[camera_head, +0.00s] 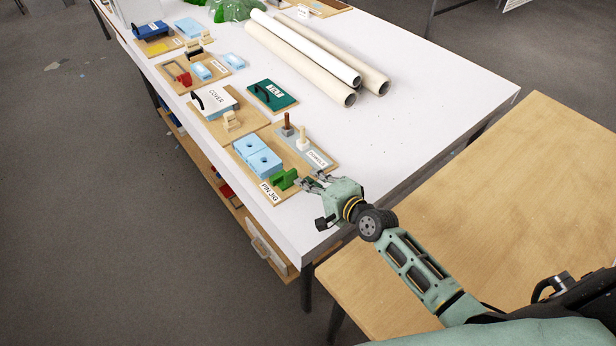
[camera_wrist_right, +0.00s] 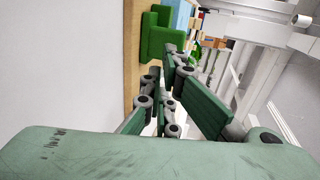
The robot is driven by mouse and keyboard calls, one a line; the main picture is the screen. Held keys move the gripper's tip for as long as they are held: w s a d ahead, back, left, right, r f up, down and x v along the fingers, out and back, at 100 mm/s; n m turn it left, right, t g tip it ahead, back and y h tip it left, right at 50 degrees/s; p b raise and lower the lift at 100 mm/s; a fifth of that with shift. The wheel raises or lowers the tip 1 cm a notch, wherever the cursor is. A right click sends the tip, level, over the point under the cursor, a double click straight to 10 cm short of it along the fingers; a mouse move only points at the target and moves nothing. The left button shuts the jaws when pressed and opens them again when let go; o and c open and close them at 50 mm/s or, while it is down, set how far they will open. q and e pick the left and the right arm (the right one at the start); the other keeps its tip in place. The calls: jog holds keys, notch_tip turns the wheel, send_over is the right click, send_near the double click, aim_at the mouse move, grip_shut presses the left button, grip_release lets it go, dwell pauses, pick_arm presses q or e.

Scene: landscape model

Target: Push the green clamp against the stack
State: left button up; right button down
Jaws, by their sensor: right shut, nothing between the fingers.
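The green clamp (camera_head: 284,179) stands on the wooden board labelled PIN JIG (camera_head: 243,163), at its front end. The stack of light blue blocks (camera_head: 258,158) lies just behind it on the same board. I cannot tell whether the clamp touches the blocks. My right gripper (camera_head: 305,183) is shut and empty, just right of the clamp. In the right wrist view the clamp (camera_wrist_right: 160,38) is beyond the fingers (camera_wrist_right: 170,62), with a blue block (camera_wrist_right: 180,15) behind it. Whether the fingers touch the clamp is unclear. My left gripper is not in view.
A board labelled DOWELS (camera_head: 317,156) with a brown and a pale peg lies right of the jig. A white COVER box (camera_head: 215,101) and a green plate (camera_head: 272,95) stand farther back. Long paper rolls (camera_head: 305,50) lie at the back. The table's (camera_head: 420,110) right side is clear.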

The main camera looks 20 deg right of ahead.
aim_at(285, 176)
jog(key=shift+w+a, duration=0.25)
jog(key=shift+w, duration=0.2)
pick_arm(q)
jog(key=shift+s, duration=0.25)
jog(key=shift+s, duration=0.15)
pick_arm(e)
jog(key=shift+w+a, duration=0.25)
jog(key=shift+w, duration=0.45)
jog(key=shift+w+a, duration=0.2)
jog(key=shift+w, duration=0.45)
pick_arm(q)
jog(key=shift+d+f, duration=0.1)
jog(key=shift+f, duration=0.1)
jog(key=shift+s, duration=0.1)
